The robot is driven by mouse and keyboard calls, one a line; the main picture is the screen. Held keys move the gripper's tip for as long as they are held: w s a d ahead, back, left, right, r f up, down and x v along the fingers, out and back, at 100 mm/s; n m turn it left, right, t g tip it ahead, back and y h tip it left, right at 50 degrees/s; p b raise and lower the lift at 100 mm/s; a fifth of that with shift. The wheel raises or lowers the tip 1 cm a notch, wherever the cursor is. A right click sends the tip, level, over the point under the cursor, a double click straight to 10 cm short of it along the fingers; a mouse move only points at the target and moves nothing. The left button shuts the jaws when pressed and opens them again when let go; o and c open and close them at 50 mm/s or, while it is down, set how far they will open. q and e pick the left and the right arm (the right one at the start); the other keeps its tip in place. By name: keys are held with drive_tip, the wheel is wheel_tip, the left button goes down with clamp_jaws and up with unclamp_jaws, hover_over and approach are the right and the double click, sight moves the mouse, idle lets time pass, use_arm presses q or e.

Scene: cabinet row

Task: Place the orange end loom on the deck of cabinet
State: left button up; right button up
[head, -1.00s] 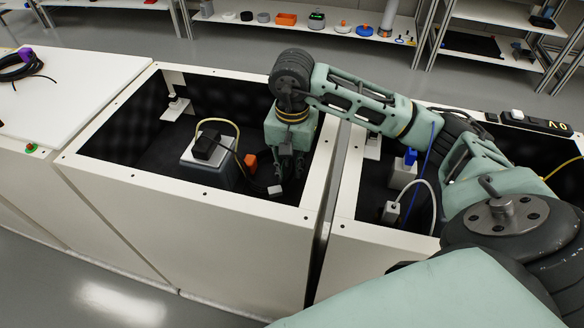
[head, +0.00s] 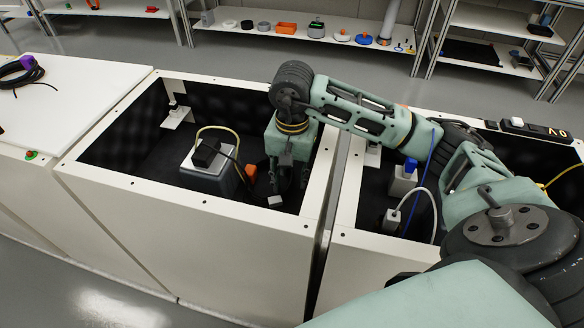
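An orange block-like end (head: 250,172) sits inside the middle open cabinet (head: 190,207), to the right of a grey box with a white top (head: 213,178). I take it to be the end of the loom; a thin dark cable runs close by it. My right gripper (head: 290,184) points down into the same cabinet, just right of the orange end and apart from it. Its dark fingers blend into the black interior, so I cannot tell whether they are open or shut. A small white connector (head: 275,201) lies below the fingers. My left gripper is out of view.
A black plug (head: 205,152) and a yellow cable (head: 231,133) are on the grey box. The right cabinet (head: 385,252) holds a blue-topped fitting (head: 410,167) and a white cable. The left white top (head: 90,95) is mostly clear, with a black cable coil (head: 22,74).

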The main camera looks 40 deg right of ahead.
drive_tip(key=shift+r, duration=0.3)
use_arm(q)
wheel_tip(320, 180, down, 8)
drive_tip(key=p, duration=0.2)
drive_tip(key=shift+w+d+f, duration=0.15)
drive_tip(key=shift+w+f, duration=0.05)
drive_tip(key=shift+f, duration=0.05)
use_arm(e)
wheel_tip(320, 180, up, 12)
drive_tip(key=shift+f, duration=0.2)
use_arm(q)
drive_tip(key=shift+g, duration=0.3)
